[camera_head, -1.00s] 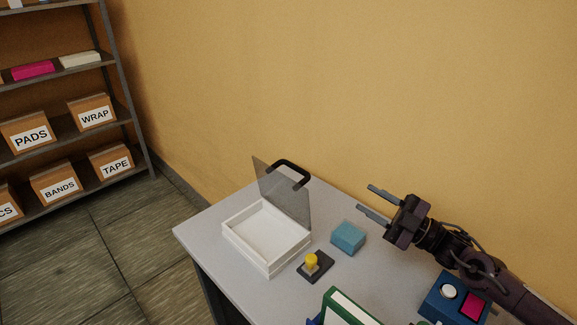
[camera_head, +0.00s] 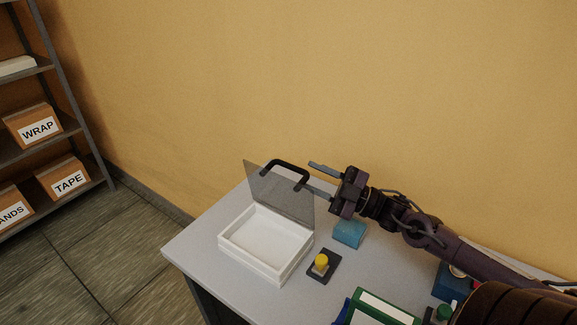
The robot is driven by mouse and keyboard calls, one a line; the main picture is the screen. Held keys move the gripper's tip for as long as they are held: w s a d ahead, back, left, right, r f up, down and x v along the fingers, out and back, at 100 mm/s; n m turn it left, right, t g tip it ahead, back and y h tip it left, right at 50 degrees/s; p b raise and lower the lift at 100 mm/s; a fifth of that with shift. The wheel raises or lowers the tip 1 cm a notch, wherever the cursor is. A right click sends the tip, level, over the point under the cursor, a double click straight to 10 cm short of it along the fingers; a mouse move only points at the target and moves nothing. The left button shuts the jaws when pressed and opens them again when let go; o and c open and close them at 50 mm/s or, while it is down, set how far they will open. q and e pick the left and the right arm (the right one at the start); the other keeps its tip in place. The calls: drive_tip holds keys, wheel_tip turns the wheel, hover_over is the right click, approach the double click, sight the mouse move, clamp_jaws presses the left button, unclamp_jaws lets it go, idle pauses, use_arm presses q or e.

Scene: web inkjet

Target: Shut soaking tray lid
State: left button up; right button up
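The white soaking tray (camera_head: 238,252) stands on the grey table, open and looking empty. Its translucent grey lid (camera_head: 280,194) stands raised at the tray's back edge, with a black handle (camera_head: 278,164) along its top. My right gripper (camera_head: 320,178) comes in from the right with its two fingers apart and nothing between them. Its fingertips are close to the right end of the handle; one finger overlaps the lid's upper right corner in the picture. I cannot tell whether they touch. My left gripper is out of view.
A blue block (camera_head: 349,234) and a dark plate with a yellow knob (camera_head: 321,262) sit right of the tray. A green-framed item (camera_head: 385,308) and a blue box (camera_head: 450,283) are nearer the front. The wall (camera_head: 400,90) rises behind the table.

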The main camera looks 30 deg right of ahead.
sight(293, 168)
drive_tip(key=x, duration=0.5)
drive_tip(key=shift+w+a+r, duration=0.1)
drive_tip(key=shift+w+a, duration=0.1)
drive_tip(key=shift+w, duration=0.05)
clamp_jaws()
